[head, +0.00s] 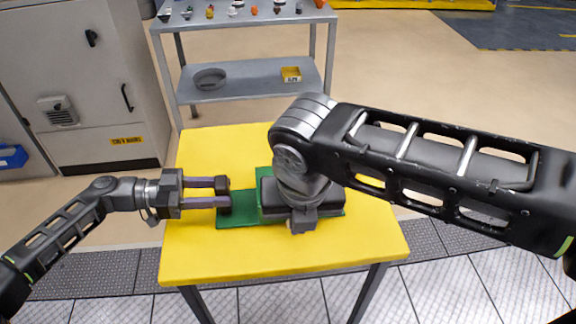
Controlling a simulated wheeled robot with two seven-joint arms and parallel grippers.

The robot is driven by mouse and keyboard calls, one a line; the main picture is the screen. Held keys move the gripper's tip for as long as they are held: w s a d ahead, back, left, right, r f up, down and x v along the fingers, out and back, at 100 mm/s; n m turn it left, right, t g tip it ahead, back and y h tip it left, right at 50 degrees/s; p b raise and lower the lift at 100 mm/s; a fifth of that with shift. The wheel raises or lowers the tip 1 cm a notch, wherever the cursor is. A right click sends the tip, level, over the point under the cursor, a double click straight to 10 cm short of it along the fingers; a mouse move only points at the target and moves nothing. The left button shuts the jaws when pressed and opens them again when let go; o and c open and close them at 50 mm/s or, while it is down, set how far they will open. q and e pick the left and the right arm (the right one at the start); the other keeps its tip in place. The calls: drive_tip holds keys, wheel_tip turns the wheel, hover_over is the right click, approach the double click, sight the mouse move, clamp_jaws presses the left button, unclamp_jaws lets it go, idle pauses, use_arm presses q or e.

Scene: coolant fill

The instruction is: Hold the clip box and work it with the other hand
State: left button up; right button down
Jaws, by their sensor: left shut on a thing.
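The green clip box (237,212) lies on the yellow table (225,258).
A grey shelf (247,79) stands behind the table, with several small items on top and a round dish (209,78) and a yellow bin (291,74) below. A grey cabinet (85,85) stands at the left. The table's front and back left are clear.

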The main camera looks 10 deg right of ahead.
use_arm(q)
drive_tip(key=o, duration=1.3)
drive_tip(key=shift+c, duration=0.2)
drive_tip(key=a, duration=0.8)
drive_tip(key=a+r, duration=0.1)
drive_tip(key=a, duration=0.2)
drive_tip(key=shift+a+r, duration=0.1)
drive_tip(key=shift+a, duration=0.4)
